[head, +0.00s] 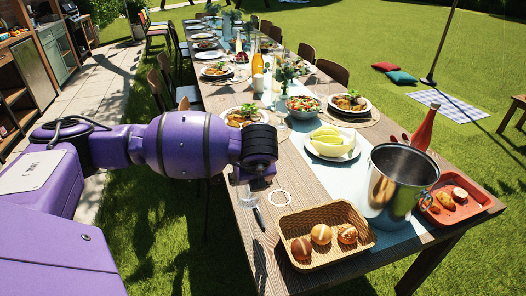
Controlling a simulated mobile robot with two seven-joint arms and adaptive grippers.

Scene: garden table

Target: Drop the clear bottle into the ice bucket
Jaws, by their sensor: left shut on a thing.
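The ice bucket (386,205) is a shiny metal pail, upright and open at the top, near the right front of the table. My left gripper (257,180) is over the table's left edge, to the left of the bucket and apart from it. It points down and is shut on the clear bottle (246,197), a small see-through shape just under the fingers. The bottle is mostly hidden by the gripper and hard to make out. My right gripper is not in view.
A wicker basket of rolls (325,262) lies in front, left of the bucket. A plate of yellow fruit (331,156) is behind it. A red bottle (424,131) stands behind the bucket, and an orange tray (476,205) with food is to its right. Plates and bottles fill the table's far part.

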